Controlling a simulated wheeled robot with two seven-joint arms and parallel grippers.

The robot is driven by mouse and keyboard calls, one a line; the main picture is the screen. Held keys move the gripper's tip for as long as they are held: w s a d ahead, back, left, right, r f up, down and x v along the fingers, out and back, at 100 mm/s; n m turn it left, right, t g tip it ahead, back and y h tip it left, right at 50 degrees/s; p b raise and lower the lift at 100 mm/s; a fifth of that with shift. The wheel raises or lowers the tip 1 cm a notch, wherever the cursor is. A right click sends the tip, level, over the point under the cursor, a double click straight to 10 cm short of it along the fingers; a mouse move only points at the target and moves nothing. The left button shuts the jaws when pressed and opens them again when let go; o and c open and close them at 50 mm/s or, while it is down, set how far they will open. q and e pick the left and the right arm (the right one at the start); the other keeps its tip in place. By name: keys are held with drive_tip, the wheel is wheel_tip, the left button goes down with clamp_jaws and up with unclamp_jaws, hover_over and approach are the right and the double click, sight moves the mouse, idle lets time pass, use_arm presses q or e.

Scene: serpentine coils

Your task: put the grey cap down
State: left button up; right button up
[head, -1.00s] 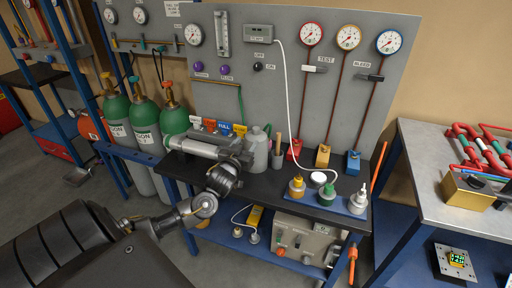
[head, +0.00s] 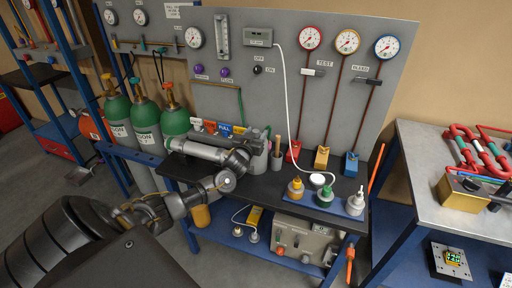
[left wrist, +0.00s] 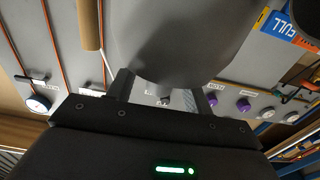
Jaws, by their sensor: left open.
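My left gripper (head: 256,138) is at the back of the black bench, close to the grey bottle (head: 259,163), and partly hides it. In the left wrist view my left gripper (left wrist: 163,88) has its two fingers apart. A large smooth grey rounded body (left wrist: 185,35), seemingly the same bottle, fills the view just past the fingers. I cannot tell whether they touch it. A small dark piece shows between the fingers, too unclear to name. I cannot pick out the grey cap with certainty. My right gripper is not in view.
A blue tray (head: 335,207) holds a yellow-capped, a green-capped and a grey-white bottle (head: 355,203). The gauge panel (head: 285,90) rises behind. The bench (head: 265,187) is clear left of the tray.

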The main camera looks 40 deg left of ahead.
use_arm(q)
drive_tip(key=shift+w+a, duration=0.1)
drive_tip(key=shift+w, duration=0.1)
drive_tip(key=shift+c, duration=0.3)
clamp_jaws()
drive_tip(key=shift+r, duration=0.1)
